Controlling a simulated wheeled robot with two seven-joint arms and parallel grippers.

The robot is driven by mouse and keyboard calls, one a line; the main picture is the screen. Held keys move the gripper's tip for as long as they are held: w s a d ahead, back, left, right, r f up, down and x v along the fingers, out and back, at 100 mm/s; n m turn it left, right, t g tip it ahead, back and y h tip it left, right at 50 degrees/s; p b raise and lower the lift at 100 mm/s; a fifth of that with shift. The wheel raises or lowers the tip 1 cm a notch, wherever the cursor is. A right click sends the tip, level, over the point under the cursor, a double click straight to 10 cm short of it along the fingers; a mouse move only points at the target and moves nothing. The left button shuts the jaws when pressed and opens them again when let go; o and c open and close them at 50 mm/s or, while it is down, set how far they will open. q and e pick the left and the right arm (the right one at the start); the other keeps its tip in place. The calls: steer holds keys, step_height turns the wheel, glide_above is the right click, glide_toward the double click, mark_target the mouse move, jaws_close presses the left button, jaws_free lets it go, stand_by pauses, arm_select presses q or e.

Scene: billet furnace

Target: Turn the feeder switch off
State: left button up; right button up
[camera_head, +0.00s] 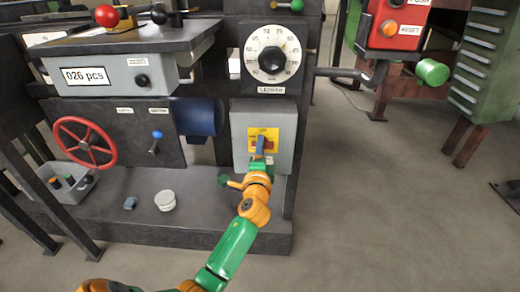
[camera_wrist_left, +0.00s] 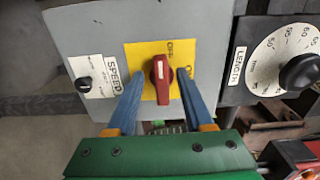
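The feeder switch is a red knob with a white line on a yellow plate (camera_head: 265,132) on a grey box (camera_head: 283,122). In the left wrist view the red knob (camera_wrist_left: 161,84) has its handle and white line upright in the picture, with "OFF" printed at its upper right. My left gripper (camera_head: 260,146) is at the plate in the head view, its blue fingers hiding most of the knob. In the wrist view my left gripper (camera_wrist_left: 160,77) is open, one finger on each side of the knob, with small gaps showing. My right gripper is not in view.
A white length dial (camera_head: 272,54) is above the box. A red handwheel (camera_head: 85,142), a blue-tipped lever (camera_head: 156,140) and a white round piece (camera_head: 165,200) are to the left. A red reset box (camera_head: 393,25) is at upper right.

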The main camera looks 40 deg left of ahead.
arm_select(q)
steer(key=v, duration=0.7)
steer(key=shift+p, duration=0.45)
